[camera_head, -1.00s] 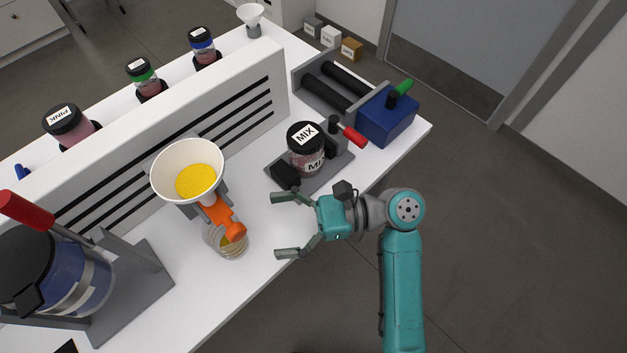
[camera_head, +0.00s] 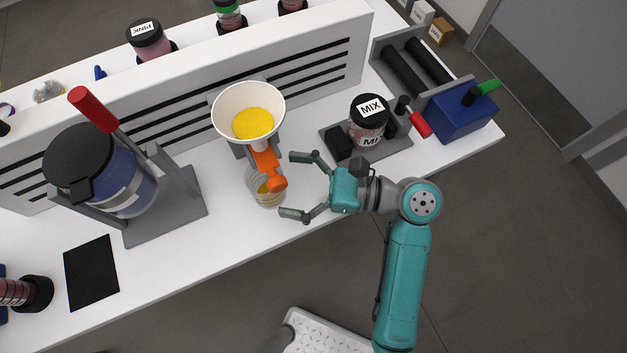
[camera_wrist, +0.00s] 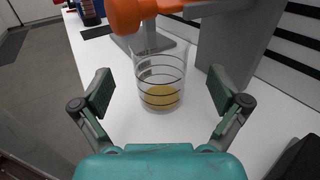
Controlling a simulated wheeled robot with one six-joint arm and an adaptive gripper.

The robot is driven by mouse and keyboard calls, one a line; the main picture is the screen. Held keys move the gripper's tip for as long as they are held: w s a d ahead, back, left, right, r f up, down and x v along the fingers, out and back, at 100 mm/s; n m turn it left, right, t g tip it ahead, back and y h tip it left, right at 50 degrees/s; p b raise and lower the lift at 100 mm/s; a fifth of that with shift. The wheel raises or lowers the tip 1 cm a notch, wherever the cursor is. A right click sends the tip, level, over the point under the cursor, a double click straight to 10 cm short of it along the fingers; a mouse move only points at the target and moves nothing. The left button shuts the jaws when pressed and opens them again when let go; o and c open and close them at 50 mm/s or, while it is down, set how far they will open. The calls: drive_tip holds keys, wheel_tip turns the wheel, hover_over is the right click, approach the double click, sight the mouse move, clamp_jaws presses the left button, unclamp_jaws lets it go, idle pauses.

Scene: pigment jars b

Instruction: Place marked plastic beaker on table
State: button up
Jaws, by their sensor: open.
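The marked plastic beaker (camera_head: 264,194) is clear with dark ring lines and holds some yellow powder. It stands upright on the white table (camera_head: 190,248), under the orange valve (camera_head: 266,165) of a white funnel (camera_head: 248,104) filled with yellow powder. My gripper (camera_head: 297,186) is open and empty, to the right of the beaker in the head view. The fingers appear apart from the beaker.
A MIX jar (camera_head: 368,122) sits in a dark holder right of the funnel. A blue device with rollers (camera_head: 459,112) is at the right end. A blue dispenser with a red lever (camera_head: 107,175) and a black mat (camera_head: 92,272) are to the left. The table's front is mostly clear.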

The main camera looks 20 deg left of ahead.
sight(249, 178)
drive_tip(key=shift+x, duration=2.45)
drive_tip(key=c, duration=1.2)
